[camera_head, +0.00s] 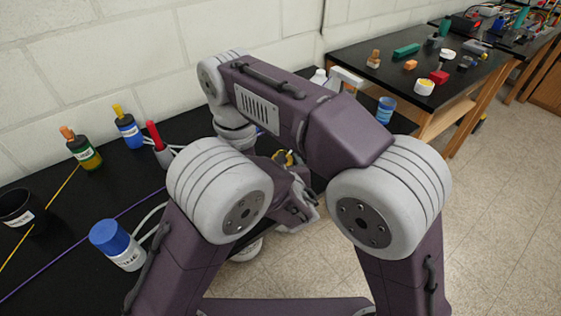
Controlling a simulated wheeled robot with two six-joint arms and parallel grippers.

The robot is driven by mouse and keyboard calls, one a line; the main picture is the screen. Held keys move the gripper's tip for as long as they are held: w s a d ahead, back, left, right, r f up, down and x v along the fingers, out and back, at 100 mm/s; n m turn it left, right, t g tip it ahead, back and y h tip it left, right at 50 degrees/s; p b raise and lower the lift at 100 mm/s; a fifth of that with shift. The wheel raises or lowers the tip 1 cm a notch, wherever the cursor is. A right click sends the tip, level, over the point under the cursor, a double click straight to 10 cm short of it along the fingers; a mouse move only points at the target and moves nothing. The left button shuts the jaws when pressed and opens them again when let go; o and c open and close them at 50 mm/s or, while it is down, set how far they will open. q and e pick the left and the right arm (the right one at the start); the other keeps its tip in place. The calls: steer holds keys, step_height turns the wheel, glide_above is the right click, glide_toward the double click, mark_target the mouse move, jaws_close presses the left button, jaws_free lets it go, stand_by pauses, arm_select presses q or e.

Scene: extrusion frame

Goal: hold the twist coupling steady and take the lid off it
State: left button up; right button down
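I cannot make out the twist coupling or its lid for certain. A white labelled container with a blue cap (116,245) stands at the front left of the black table. A small yellow ring-shaped part (283,158) shows between my arms, mostly covered. My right arm reaches left across the table, and its gripper is hidden behind my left arm's large joint. My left arm's far end shows in part below the yellow part, but its fingers are not clear. Whether either gripper holds anything is hidden.
On the black table (60,255) stand a green-and-yellow bottle (84,150), a blue bottle (129,132), a red-handled tool (155,137) and a black cup (18,208). A blue can (385,110) and a side table (350,58) with several small parts are at right.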

arm_select(q)
steer(key=shift+r, duration=0.15)
arm_select(e)
steer(key=shift+r, duration=0.2)
arm_select(q)
steer(key=shift+s+d+r, duration=0.1)
steer(key=shift+s+r, duration=0.05)
steer(key=shift+s, duration=0.15)
steer(key=p+v, duration=0.1)
steer(key=v, duration=1)
steer(key=shift+s+r+p, duration=0.1)
steer(key=shift+s+p, duration=0.1)
steer(key=shift+p, duration=0.15)
arm_select(e)
steer(key=shift+r, duration=0.7)
steer(key=shift+f, duration=0.1)
